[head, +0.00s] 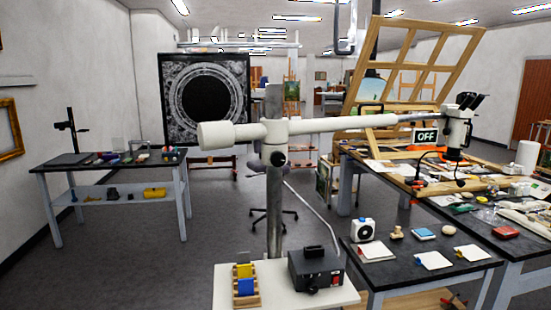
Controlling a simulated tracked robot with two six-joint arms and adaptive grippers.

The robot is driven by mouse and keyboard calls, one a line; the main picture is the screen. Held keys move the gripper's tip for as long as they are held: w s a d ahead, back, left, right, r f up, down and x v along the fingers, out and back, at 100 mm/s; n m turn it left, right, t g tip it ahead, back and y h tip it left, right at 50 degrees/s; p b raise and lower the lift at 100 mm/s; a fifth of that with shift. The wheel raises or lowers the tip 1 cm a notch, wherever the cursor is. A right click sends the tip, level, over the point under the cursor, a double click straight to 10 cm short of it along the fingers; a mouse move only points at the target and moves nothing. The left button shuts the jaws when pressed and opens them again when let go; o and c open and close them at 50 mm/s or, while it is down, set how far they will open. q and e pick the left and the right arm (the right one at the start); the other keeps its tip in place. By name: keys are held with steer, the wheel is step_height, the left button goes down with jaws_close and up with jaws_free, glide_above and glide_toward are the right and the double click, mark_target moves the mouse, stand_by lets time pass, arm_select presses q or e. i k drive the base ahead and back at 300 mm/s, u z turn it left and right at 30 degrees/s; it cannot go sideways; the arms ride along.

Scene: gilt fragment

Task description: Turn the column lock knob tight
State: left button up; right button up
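A grey vertical column (274,215) stands in the middle of the head view, rising from a white-topped cart. A white horizontal boom (345,123) crosses near its top, with a thick rounded end at the left. A small dark round knob (279,158) sits on the white collar around the column, just below the boom, facing me. Whether it is tight or loose cannot be told. A microscope head (458,122) hangs at the boom's right end. Neither of my grippers is in view.
The cart top (240,299) holds a black box (316,267) with a red switch and a wooden rack (246,286). A crowded bench (430,182) and a black side table (408,271) stand at the right. Another table (108,165) is at the left. Floor between is mostly clear.

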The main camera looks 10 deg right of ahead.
mark_target(278, 160)
steer(key=i, duration=0.9)
